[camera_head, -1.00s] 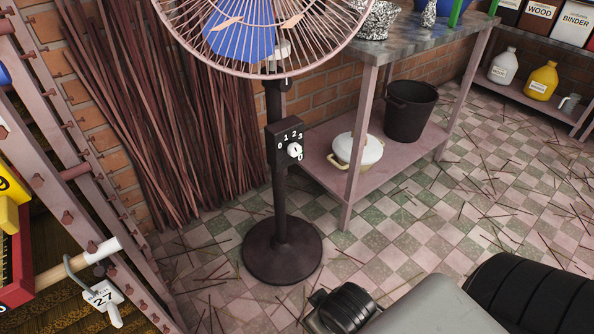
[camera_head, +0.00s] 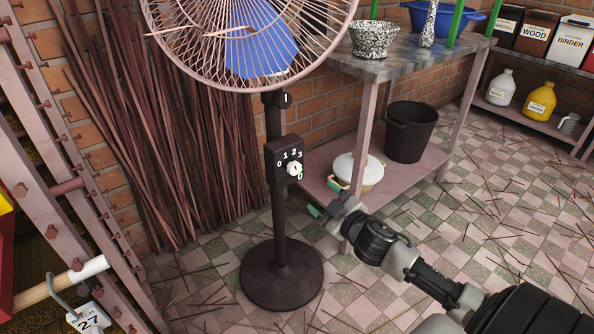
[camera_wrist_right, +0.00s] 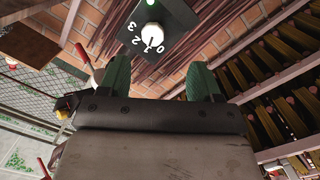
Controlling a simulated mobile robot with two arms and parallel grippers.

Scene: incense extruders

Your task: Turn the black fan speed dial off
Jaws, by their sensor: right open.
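The fan's black control box (camera_head: 271,163) is on the dark pole below the cage, marked 0 1 2 3 in white. Its dial has a white knob (camera_head: 294,169) with a small dark pointer mark; I cannot tell which number it points at. The knob also shows at the top of the right wrist view (camera_wrist_right: 152,35), with a lit green spot (camera_wrist_right: 149,3) on the box beyond it. My right gripper (camera_head: 322,197) is open and empty, with green fingertips, below and right of the box and apart from it. In the wrist view the fingers (camera_wrist_right: 160,83) point towards the knob. My left gripper is not in view.
The fan cage (camera_head: 250,40) is above the box and its round base (camera_head: 282,290) on the floor. A table (camera_head: 368,110) with a lower shelf, holding a white pot (camera_head: 345,168) and black bucket (camera_head: 425,130), stands right. Brown sticks (camera_head: 160,130) lean behind; a rack (camera_head: 75,190) is left.

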